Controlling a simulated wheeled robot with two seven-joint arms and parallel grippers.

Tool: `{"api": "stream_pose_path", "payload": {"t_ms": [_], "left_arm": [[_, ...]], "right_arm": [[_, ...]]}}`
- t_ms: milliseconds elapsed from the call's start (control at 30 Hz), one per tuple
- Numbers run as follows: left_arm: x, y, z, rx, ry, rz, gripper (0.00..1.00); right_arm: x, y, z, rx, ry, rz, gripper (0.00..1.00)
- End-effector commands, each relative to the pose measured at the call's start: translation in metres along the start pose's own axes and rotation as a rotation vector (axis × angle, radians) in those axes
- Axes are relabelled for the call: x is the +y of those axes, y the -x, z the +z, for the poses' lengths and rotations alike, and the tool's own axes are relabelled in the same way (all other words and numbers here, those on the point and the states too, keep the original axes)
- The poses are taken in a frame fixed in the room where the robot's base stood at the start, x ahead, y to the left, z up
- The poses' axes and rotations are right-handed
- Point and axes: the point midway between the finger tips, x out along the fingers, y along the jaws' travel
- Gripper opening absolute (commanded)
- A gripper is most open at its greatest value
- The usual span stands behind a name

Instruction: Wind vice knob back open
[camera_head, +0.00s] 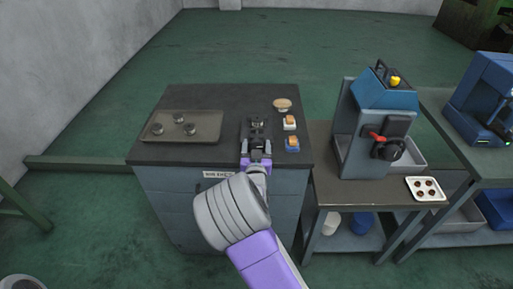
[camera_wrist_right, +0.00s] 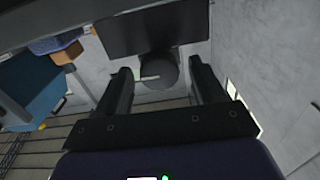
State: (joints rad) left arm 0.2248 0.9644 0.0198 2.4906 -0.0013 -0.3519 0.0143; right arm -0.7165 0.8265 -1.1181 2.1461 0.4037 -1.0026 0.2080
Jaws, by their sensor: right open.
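The small dark vice (camera_head: 257,124) sits on the dark top of a grey cabinet, in the middle right of that top. My right gripper (camera_head: 256,147) is at the vice's near side, its arm reaching up from the bottom. In the right wrist view my right gripper (camera_wrist_right: 164,80) has its two dark fingers spread apart. A dark round knob (camera_wrist_right: 158,72) shows between and just beyond the fingertips, below a dark block of the vice (camera_wrist_right: 150,32). I cannot tell whether the fingers touch the knob. My left gripper is not in view.
On the cabinet top, a brown tray (camera_head: 207,120) with several round dark parts lies at left. A wooden-topped knob (camera_head: 282,104) and two orange-topped blocks (camera_head: 291,122) stand right of the vice. A blue-grey machine (camera_head: 362,130) with a red lever stands further right.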

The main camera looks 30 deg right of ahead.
Motion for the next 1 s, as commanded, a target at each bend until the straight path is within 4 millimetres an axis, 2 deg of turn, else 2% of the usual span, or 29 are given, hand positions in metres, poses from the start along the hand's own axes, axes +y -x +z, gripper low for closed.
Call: {"api": "stream_pose_path", "payload": {"t_ms": [133,400,500,767,1000], "left_arm": [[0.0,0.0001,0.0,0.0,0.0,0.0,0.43],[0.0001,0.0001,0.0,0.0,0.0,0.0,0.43],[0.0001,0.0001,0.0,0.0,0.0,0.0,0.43],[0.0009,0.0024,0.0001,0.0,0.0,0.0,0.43],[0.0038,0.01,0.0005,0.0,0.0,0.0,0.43]], "right_arm": [[-0.0001,0.0002,0.0001,0.0,0.0,0.0,0.67],[-0.0002,0.0005,0.0002,-0.001,0.0,0.0,0.26],[-0.0002,0.0005,0.0003,-0.001,0.0,0.0,0.14],[-0.0003,0.0006,-0.0001,-0.001,0.033,0.0,0.14],[-0.0013,0.0007,-0.0005,-0.002,0.164,-0.001,0.14]]}}
